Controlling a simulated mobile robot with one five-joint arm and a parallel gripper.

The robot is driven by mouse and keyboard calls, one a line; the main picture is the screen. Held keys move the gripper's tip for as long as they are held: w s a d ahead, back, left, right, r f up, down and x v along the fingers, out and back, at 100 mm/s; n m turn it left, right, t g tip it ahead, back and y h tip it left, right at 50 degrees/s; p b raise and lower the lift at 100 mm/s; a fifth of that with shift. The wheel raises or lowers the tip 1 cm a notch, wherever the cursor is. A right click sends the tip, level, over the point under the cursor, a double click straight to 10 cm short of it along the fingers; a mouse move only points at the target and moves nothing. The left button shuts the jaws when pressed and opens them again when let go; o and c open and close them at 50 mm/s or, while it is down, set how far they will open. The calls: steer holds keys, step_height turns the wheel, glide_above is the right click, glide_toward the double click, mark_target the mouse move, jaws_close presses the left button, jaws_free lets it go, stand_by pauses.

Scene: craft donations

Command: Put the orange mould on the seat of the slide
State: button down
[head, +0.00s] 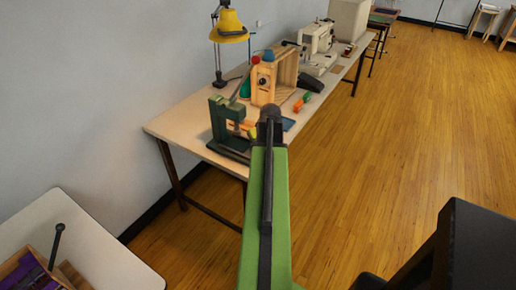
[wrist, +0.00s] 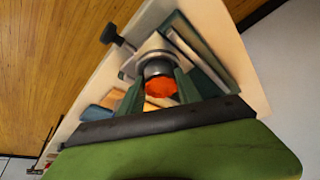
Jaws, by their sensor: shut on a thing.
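In the wrist view, my gripper (wrist: 158,92) is shut on the orange mould (wrist: 160,87), whose rounded orange face shows between the two green fingers. Just beyond the mould is a grey metal part with a round dark piece, on a pale plate (wrist: 157,48); this looks like part of the green press. I cannot tell whether the mould touches it, and I cannot make out the seat of the slide clearly. In the head view, the green press (head: 221,122) stands on the near end of the table, left of my arm's end.
The long table (head: 176,125) runs along the wall. It holds a yellow lamp (head: 229,24), a wooden frame (head: 284,74), a sewing machine (head: 318,45) and small orange and green items (head: 302,102). A second white table (head: 95,245) is at lower left.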

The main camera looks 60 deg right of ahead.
steer(key=shift+f, duration=0.2)
steer(key=c, duration=0.8)
jaws_free()
steer(key=shift+r, duration=0.1)
steer(key=shift+c, duration=0.2)
steer(key=shift+r, duration=0.25)
steer(key=p+v, duration=1.1)
steer(key=v, duration=0.1)
steer(key=shift+a+f, duration=0.1)
steer(key=shift+f, duration=0.05)
